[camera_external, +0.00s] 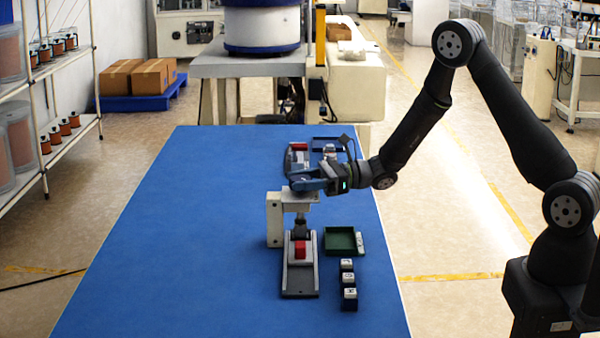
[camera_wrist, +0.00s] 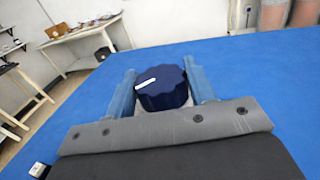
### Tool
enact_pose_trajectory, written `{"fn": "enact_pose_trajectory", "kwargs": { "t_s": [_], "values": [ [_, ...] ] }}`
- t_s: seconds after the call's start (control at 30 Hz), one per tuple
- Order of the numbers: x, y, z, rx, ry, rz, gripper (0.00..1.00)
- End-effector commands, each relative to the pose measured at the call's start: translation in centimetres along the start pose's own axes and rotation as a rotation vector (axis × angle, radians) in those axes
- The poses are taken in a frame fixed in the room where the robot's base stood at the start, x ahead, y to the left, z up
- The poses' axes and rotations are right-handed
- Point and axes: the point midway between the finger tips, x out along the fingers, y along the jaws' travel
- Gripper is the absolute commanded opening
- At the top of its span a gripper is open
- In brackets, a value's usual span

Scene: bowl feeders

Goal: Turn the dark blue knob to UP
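The dark blue knob (camera_wrist: 165,92) is a scalloped cylinder with a white line on the left part of its top, running roughly left to right in the wrist view. My gripper (camera_wrist: 160,68) has a blue finger on each side of it. The fingers lie close to the knob; I cannot tell whether they touch it. In the external view my gripper (camera_external: 306,181) is just above the top of a small off-white press (camera_external: 274,220), and the knob is not clearly seen there. No UP label is readable.
A red block (camera_external: 300,250) sits under the press on a grey base (camera_external: 299,285). The left of the blue table (camera_external: 180,235) is clear.

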Motion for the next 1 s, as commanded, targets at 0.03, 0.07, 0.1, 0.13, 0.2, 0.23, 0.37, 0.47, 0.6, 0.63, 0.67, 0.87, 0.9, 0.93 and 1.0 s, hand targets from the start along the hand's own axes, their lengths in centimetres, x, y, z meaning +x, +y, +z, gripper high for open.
{"fn": "enact_pose_trajectory", "kwargs": {
  "t_s": [0.03, 0.07, 0.1, 0.13, 0.2, 0.23, 0.37, 0.47, 0.6, 0.63, 0.67, 0.87, 0.9, 0.93, 1.0],
  "values": [
    [-0.02, -0.01, -0.01, 0.000, 0.000, 0.000, 0.27],
    [-0.01, -0.02, 0.00, 0.000, 0.000, 0.002, 0.27],
    [0.00, -0.04, 0.00, -0.001, -0.001, 0.009, 0.27],
    [0.01, -0.06, 0.01, -0.001, -0.001, 0.018, 0.27],
    [0.03, -0.09, -0.02, -0.001, -0.002, 0.049, 0.27],
    [0.05, -0.11, -0.01, -0.002, -0.003, 0.064, 0.27],
    [0.04, -0.09, 0.01, -0.002, -0.002, 0.117, 0.27],
    [0.00, -0.05, 0.02, 0.000, -0.001, 0.135, 0.27],
    [0.00, -0.03, 0.02, 0.000, 0.000, 0.137, 0.27],
    [-0.01, -0.03, 0.02, 0.000, 0.000, 0.136, 0.27],
    [-0.01, -0.03, 0.02, 0.000, 0.000, 0.136, 0.27],
    [-0.01, -0.03, 0.01, 0.000, 0.000, 0.136, 0.71],
    [-0.01, -0.03, 0.01, 0.000, 0.000, 0.136, 0.71],
    [-0.01, -0.03, 0.01, 0.000, 0.000, 0.136, 0.71],
    [-0.01, -0.03, 0.00, 0.000, 0.000, 0.136, 0.71]
  ]
}}
